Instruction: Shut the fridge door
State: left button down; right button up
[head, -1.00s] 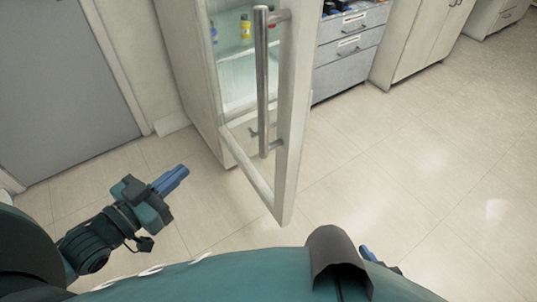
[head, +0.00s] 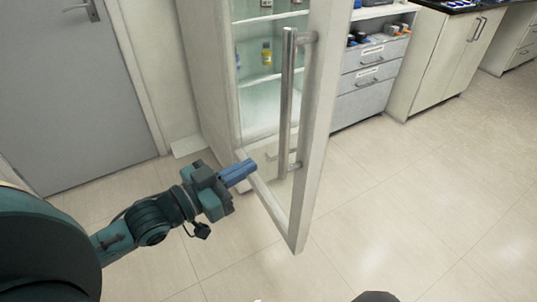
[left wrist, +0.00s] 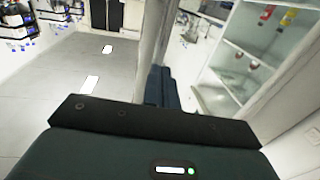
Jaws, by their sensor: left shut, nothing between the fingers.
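The fridge (head: 212,75) stands at the upper middle of the head view, with its glass door swung wide open toward me. The door's pale frame (head: 312,150) carries a long vertical metal handle (head: 287,105). My left gripper (head: 240,172) is shut and empty. In the head view its blue fingertips overlap the lower left part of the open door; I cannot tell whether they touch it. In the left wrist view the blue fingers (left wrist: 163,88) point toward the door's edge, with the fridge shelves (left wrist: 250,62) at the right. My right gripper is not in view.
A grey door (head: 75,100) and wall are at the left. Grey drawers (head: 365,85) and pale cabinets (head: 445,60) stand right of the fridge. Bottles (head: 266,52) stand on the fridge shelves. The tiled floor (head: 420,190) at the right is clear.

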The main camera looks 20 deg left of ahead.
aim_at(281, 149)
pick_arm(q)
jog(key=x, duration=0.6)
jog(key=shift+w+d, duration=0.1)
jog(key=shift+w, duration=0.1)
jog(key=shift+w+d, duration=0.1)
jog(key=shift+w, duration=0.05)
